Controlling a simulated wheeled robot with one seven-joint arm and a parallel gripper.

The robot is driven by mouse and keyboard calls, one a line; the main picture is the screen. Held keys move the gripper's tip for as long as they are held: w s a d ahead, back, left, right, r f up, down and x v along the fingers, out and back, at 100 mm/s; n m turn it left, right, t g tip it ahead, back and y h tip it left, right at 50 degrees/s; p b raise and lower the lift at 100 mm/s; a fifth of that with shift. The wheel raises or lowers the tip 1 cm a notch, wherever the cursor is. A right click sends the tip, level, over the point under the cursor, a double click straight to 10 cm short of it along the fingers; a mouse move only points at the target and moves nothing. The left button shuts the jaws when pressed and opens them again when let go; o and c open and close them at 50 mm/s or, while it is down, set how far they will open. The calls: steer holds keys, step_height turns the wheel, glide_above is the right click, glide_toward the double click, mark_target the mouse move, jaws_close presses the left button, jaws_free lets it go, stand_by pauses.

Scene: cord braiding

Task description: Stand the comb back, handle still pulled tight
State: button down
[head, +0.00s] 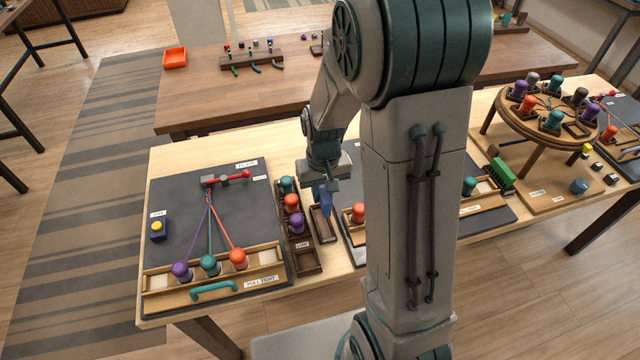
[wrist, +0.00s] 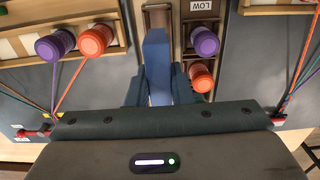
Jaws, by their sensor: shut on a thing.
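My gripper (head: 325,188) is shut on the blue comb (head: 326,204), which points down over a narrow brown wooden holder (head: 322,228). In the wrist view the comb (wrist: 158,66) runs between my two fingers toward the holder (wrist: 157,17). I cannot tell whether its end is inside the slot or just above it. The teal handle (head: 214,290) is on the front of the wooden bobbin bar (head: 168,300), by the "PULL TIGHT" label. Purple, teal and orange cords run straight from the red clamp (head: 226,180) to bobbins on that bar.
A bobbin rack (head: 306,262) labelled "LOW" stands left of the holder, with teal, orange and purple bobbins. A second dark board begins close to the holder's right. A yellow button box (head: 157,230) sits at the left. My arm hides part of the table.

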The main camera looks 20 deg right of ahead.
steer(key=shift+f+b, duration=2)
steer(key=shift+f, duration=0.85)
steer(key=shift+s+f+b, duration=0.15)
steer(key=shift+f+b, duration=1.25)
steer(key=shift+f, duration=0.05)
steer(key=c, duration=1.2)
jaws_free()
